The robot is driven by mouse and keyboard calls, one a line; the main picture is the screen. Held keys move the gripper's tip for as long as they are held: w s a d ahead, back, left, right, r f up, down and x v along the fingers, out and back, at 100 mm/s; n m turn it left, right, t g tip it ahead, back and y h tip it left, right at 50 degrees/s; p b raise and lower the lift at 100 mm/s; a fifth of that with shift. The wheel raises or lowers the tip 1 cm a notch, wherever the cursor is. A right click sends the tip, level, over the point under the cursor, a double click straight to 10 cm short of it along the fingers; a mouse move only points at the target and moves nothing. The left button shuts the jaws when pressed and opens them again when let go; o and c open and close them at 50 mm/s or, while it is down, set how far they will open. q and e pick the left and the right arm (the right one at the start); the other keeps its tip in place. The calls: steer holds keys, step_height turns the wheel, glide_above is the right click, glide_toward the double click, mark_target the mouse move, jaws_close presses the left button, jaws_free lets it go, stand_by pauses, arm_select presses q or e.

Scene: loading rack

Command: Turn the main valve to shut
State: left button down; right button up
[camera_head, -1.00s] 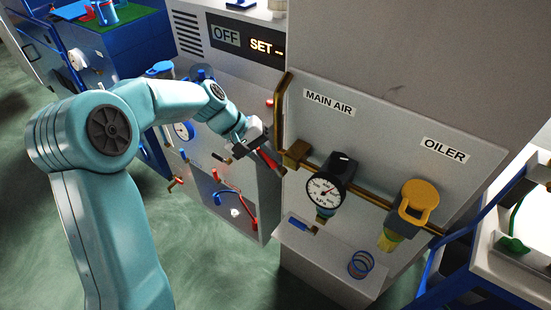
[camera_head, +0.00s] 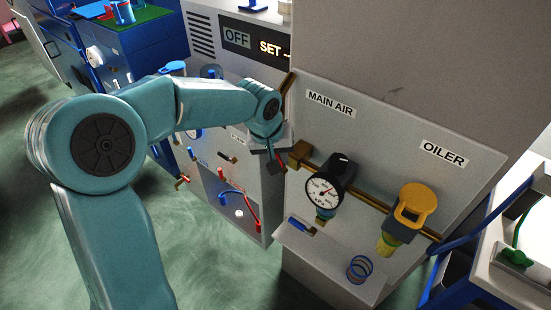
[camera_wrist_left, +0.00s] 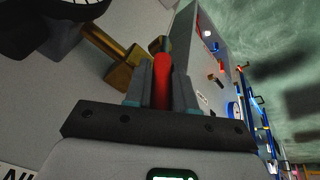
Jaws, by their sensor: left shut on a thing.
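The main valve is a brass body (camera_head: 300,152) on the pipe below the MAIN AIR label, with a red lever handle (camera_head: 282,166). In the left wrist view the red handle (camera_wrist_left: 162,85) lies between my two fingers, beside the brass body (camera_wrist_left: 123,73). My left gripper (camera_head: 279,160) is shut on this handle, at the left edge of the grey panel. My forearm hides part of the gripper in the head view. My right gripper is in neither view.
Right of the valve are a round gauge (camera_head: 323,192) and a yellow-topped oiler (camera_head: 412,207). A blue coil (camera_head: 360,268) lies on the ledge below. A grey cabinet (camera_head: 240,195) with red and blue hoses stands close behind my gripper.

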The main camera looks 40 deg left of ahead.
arm_select(q)
steer(key=shift+d+y+b, duration=0.5)
steer(key=shift+y+b, duration=0.7)
steer(key=shift+b, duration=0.15)
steer(key=c, duration=1)
jaws_free()
steer(key=shift+c, duration=0.2)
steer(key=v, duration=1.6)
steer(key=shift+r, duration=0.15)
steer(key=shift+s, duration=0.1)
